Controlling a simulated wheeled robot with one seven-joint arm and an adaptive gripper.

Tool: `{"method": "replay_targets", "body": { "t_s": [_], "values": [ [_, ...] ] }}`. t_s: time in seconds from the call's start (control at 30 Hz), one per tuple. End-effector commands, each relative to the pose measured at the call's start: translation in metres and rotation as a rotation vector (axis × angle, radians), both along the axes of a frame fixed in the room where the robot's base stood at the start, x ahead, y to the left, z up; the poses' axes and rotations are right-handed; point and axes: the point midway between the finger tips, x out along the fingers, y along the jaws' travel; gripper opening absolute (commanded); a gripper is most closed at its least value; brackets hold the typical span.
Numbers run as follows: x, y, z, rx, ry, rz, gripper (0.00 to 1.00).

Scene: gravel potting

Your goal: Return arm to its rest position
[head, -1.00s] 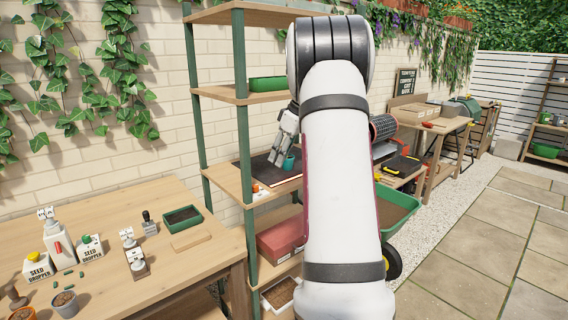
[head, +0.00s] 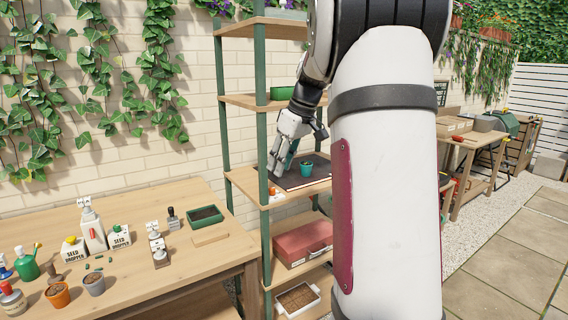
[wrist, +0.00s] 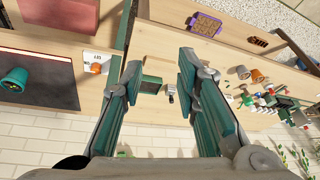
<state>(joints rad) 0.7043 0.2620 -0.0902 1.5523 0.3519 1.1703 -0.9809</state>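My gripper (head: 284,160) is at the middle shelf of the green-posted rack (head: 264,140), in front of and left of a small teal pot (head: 306,168). In the wrist view my gripper (wrist: 160,72) is open, its two teal-padded fingers apart with nothing between them. The teal pot stands on a dark mat (head: 318,178) and also shows at the left edge of the wrist view (wrist: 14,82), clear of the fingers. My white arm fills the right middle of the head view and hides part of the rack and what is behind it.
A wooden table (head: 190,268) at left holds seed droppers, small pots, bottles and a green tray (head: 205,215). A red box (head: 302,242) and a white tray (head: 298,299) sit on lower shelves. Paving at right is free.

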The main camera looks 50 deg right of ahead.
Motion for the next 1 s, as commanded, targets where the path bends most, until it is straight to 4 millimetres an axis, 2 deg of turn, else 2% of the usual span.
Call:
{"method": "replay_targets", "body": {
  "t_s": [0.73, 0.87, 1.0],
  "values": [
    [-0.001, 0.009, 0.003, 0.0, 0.002, -0.001, 0.29],
    [-0.006, 0.042, 0.013, -0.003, 0.005, -0.003, 0.29],
    [-0.026, 0.108, 0.026, -0.007, 0.018, -0.013, 0.29]
  ]
}}
